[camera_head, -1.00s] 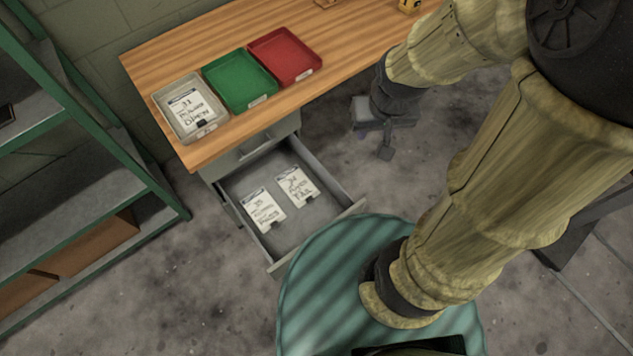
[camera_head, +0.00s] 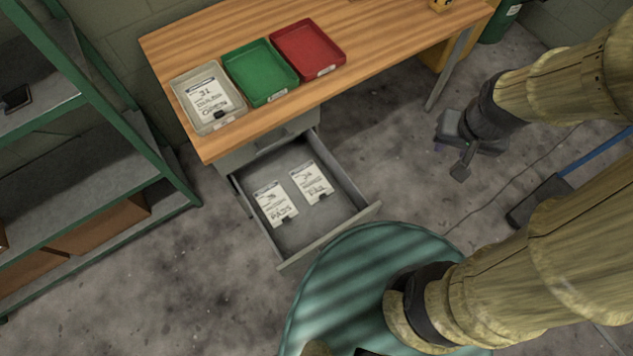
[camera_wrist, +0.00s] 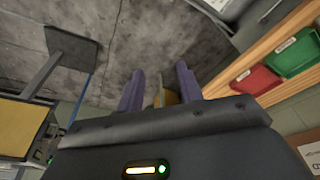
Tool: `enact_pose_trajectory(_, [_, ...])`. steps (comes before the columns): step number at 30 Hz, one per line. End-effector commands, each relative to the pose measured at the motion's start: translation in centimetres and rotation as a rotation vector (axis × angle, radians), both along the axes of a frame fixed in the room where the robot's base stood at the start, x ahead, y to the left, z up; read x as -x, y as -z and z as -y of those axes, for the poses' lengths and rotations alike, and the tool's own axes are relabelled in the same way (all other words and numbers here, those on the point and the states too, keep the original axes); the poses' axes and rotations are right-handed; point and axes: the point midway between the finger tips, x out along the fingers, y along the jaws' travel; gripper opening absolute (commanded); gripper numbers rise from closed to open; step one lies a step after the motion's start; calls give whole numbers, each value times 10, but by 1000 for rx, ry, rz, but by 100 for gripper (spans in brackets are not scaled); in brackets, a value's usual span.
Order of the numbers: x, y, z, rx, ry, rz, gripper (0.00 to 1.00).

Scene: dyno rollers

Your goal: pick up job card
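Two white job cards lie flat in the open grey drawer (camera_head: 300,228) under the desk, a left card (camera_head: 274,204) and a right card (camera_head: 311,182). A third card (camera_head: 207,98), marked 31, lies in the beige tray (camera_head: 230,121) on the desk. My gripper (camera_head: 455,160) is right of the drawer, apart from it and from all the cards. In the wrist view my gripper (camera_wrist: 160,88) shows two purple fingers spread apart with nothing between them.
A green tray (camera_head: 262,73) and a red tray (camera_head: 308,48) stand on the wooden desk (camera_head: 385,45). A green-framed shelf (camera_head: 90,180) stands at left. A blue-handled tool (camera_head: 545,198) lies at right. Bare floor lies between drawer and gripper.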

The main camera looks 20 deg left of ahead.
Motion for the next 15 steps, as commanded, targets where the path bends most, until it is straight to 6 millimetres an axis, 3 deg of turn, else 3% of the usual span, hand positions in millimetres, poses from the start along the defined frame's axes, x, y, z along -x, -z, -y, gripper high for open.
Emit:
enact_pose_trajectory(3, [0,0,0,0,0,0,36])
enact_pose_trajectory(6, [-1,3,-1,-3,7,0,55])
enact_pose_trajectory(8, [-3,10,-3,-10,25,0,55])
enact_pose_trajectory(11, [-10,33,-10,-40,97,-1,55])
enact_pose_trajectory(15, [-27,90,-32,-123,298,-7,55])
